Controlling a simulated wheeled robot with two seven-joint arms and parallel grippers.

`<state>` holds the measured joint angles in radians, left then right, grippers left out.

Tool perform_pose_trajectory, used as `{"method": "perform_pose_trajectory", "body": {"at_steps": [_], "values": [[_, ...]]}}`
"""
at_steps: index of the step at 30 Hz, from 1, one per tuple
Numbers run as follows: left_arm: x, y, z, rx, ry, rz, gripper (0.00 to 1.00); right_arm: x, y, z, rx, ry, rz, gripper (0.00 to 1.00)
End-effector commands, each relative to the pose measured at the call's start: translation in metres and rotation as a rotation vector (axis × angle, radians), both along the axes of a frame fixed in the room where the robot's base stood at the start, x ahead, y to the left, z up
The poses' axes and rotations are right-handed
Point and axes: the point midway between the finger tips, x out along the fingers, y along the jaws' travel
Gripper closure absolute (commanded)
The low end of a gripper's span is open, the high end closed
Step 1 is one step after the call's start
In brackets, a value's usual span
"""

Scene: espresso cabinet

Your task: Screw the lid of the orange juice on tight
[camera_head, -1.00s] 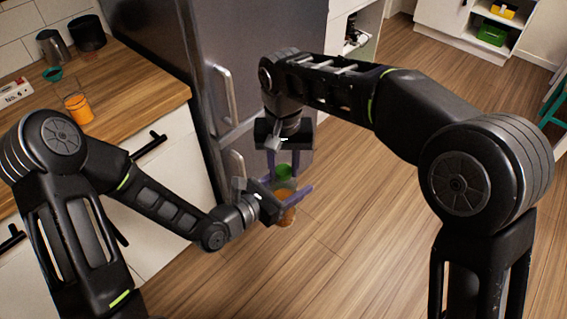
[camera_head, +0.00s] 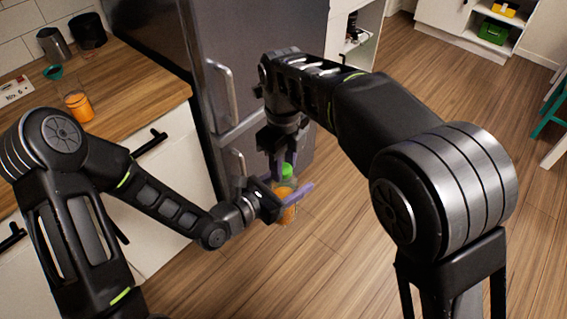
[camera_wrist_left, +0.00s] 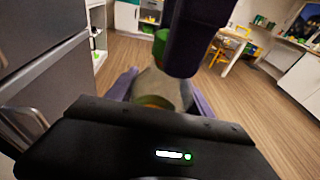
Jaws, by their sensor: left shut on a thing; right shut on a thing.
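The orange juice bottle (camera_head: 288,212) is clear with orange juice in its lower part, and it is held in the air in front of the fridge. My left gripper (camera_head: 290,197) is shut around the bottle's body; the bottle (camera_wrist_left: 158,90) also shows between the purple fingers in the left wrist view. The green lid (camera_head: 287,171) sits at the top of the bottle; whether it is tight cannot be seen. My right gripper (camera_head: 279,168) comes from above and is shut on the lid. One of its dark fingers partly covers the lid (camera_wrist_left: 160,43) in the left wrist view.
The grey fridge (camera_head: 255,50) stands close behind the grippers. The floor (camera_head: 350,230) to the right is clear.

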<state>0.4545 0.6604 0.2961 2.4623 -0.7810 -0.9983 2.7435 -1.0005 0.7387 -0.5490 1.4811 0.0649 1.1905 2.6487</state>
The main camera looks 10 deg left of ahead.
Motion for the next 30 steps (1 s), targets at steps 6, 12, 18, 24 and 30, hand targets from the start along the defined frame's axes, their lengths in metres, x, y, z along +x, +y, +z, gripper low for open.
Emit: {"method": "perform_pose_trajectory", "body": {"at_steps": [6,12,18,24,30], "values": [[0.0,-0.001,0.001,-0.001,-0.002,-0.001,1.0,-0.004,-0.003,-0.012,-0.032,0.021,-0.526,1.0],[0.001,0.0,0.003,-0.002,-0.007,0.0,1.0,-0.001,-0.002,-0.004,-0.013,0.004,-0.674,1.0],[0.001,0.0,0.002,-0.001,-0.004,0.001,1.0,0.0,-0.001,-0.001,0.0,0.0,-0.692,1.0],[0.0,0.0,0.0,0.0,0.0,-0.001,1.0,0.001,0.0,0.0,0.002,-0.002,-0.689,0.61],[0.0,0.0,0.001,-0.001,-0.002,-0.001,1.0,0.001,-0.001,0.0,0.0,-0.001,-0.688,0.44]]}}
